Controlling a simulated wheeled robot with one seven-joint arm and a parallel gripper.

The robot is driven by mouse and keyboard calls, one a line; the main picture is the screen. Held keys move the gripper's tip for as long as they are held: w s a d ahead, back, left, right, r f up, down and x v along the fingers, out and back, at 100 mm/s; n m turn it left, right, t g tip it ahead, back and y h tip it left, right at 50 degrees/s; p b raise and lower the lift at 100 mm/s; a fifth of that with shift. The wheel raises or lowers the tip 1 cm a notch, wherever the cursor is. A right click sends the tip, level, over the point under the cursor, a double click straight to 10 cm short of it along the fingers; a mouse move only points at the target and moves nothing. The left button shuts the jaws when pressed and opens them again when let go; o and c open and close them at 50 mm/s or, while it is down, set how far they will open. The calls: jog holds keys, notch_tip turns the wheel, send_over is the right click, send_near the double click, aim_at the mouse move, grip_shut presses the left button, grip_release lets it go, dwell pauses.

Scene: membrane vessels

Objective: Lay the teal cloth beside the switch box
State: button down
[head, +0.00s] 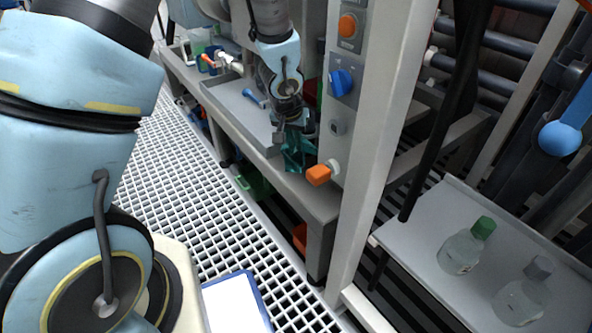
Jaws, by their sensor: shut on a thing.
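The teal cloth (296,150) hangs bunched below my gripper (284,132) in the head view. My gripper is shut on the cloth, just left of the switch box. The cloth is over or on the right end of the grey bench; I cannot tell whether its lower edge touches the surface.
The grey bench (322,197) holds a shallow tray (226,98), a blue-handled item (254,97) and bottles at its far end. The pale post (375,150) stands close at right. A shelf (425,232) at right carries two clear bottles (461,250). Grating floor lies left.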

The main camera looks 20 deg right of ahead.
jog(key=shift+f, duration=0.4)
jog(key=shift+c, duration=0.9)
grip_release()
jog(key=p+v, duration=0.4)
jog(key=v, duration=0.6)
jog(key=shift+r, duration=0.4)
jog(key=shift+a, duration=0.15)
jog(key=w+a+r+n+y, duration=0.1)
jog(key=w+a+r+n, duration=0.1)
jog(key=a, duration=0.5)
jog(key=w+a+r+n+y, duration=0.1)
jog(key=w+a+r, duration=0.1)
jog(key=a, duration=0.5)
jog(key=s+a+r+n+g, duration=0.1)
jog(key=s+a+r+n, duration=0.1)
jog(key=a, duration=0.6)
jog(key=s+a+r+n, duration=0.2)
jog(key=s+a, duration=0.1)
jog(key=a, duration=0.5)
notch_tip(320, 180, up, 30)
jog(key=p, duration=3)
jog(key=shift+s+y+p, duration=0.15)
jog(key=shift+y+p, duration=0.15)
